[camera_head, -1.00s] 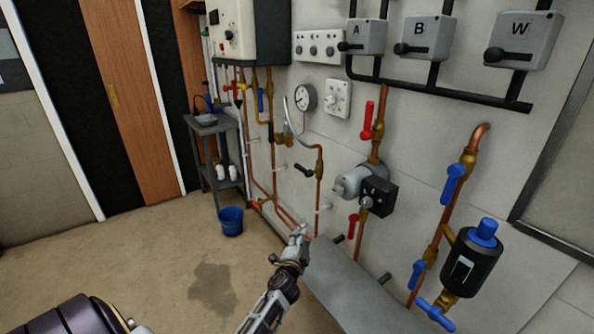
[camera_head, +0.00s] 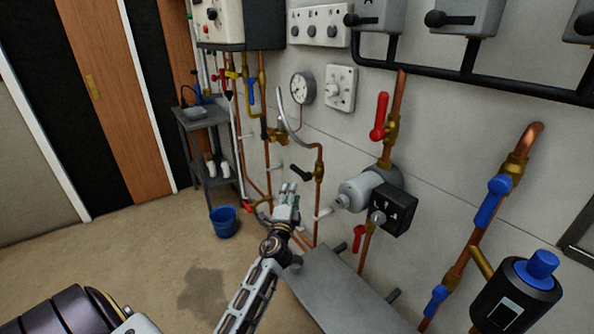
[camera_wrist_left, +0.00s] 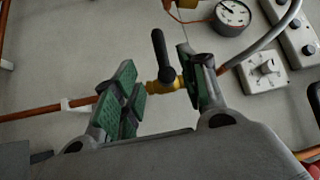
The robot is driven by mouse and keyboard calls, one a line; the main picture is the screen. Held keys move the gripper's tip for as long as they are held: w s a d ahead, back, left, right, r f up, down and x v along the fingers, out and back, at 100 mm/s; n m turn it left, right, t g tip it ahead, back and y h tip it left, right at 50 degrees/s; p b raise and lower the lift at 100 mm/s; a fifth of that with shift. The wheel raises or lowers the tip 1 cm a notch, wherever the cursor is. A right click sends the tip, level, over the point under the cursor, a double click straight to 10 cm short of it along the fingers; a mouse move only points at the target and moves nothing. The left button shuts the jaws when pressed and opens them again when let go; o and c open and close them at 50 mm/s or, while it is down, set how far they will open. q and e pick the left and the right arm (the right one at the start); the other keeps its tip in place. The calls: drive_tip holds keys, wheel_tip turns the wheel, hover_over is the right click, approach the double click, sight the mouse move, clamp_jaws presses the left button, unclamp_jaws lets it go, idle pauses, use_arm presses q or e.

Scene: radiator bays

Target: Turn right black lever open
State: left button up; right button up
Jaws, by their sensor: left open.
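A black lever (camera_head: 301,173) sits on a brass valve of the wall pipes, right of the left gripper's fingertips in the head view. In the left wrist view the black lever (camera_wrist_left: 161,52) points up from its brass valve (camera_wrist_left: 160,86) and appears between the two finger pads. My left gripper (camera_head: 287,190) is open and empty, just below and left of the lever in the head view; its green-padded fingers (camera_wrist_left: 165,95) are spread. I cannot tell the remaining depth gap. My right gripper is not in view.
A pressure gauge (camera_head: 302,88) and a white dial plate (camera_head: 340,88) are on the wall above. A grey pump (camera_head: 362,190) and red lever (camera_head: 381,115) are to the right. A grey bench (camera_head: 345,295) lies below. A blue bucket (camera_head: 224,221) stands on the floor.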

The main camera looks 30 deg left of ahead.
sight(297, 170)
use_arm(q)
drive_tip(key=shift+w, duration=0.15)
drive_tip(key=shift+x, duration=6.7)
clamp_jaws()
